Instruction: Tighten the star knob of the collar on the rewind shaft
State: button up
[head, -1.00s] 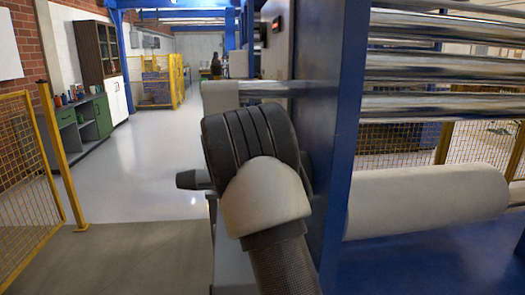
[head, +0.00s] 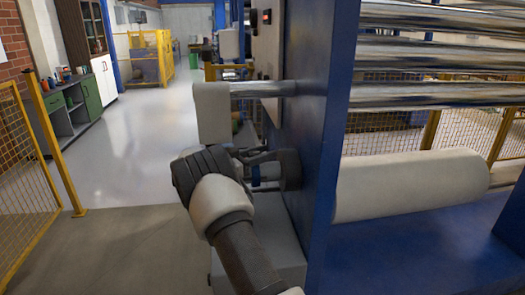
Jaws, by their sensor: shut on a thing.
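My gripper (head: 262,157) is left of the blue machine frame, at the end of my arm. Its dark fingers reach right and are shut on a small part, likely the star knob, which they mostly hide. A small blue piece (head: 256,174) shows just below the fingers. A dark round part (head: 289,168) sits against the frame at the fingertips. A thin grey bar (head: 266,189) runs below, perhaps the rewind shaft. I cannot make out the collar clearly or tell how tight the knob is.
A blue upright (head: 322,150) stands close to the right of my gripper. Above it, a metal roller (head: 262,89) carries a pale roll (head: 211,113). A large pale roll (head: 410,185) lies farther right. A yellow mesh fence (head: 25,190) stands left, with clear floor between.

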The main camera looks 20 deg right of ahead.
jog(key=shift+s+g, duration=0.1)
jog(key=shift+g, duration=0.2)
jog(key=o, duration=1)
jog(key=shift+d, duration=0.1)
jog(key=shift+o, duration=0.2)
jog(key=s+a, duration=0.2)
jog(key=a, duration=1.5)
jog(key=shift+a, duration=0.2)
jog(key=shift+s, duration=0.1)
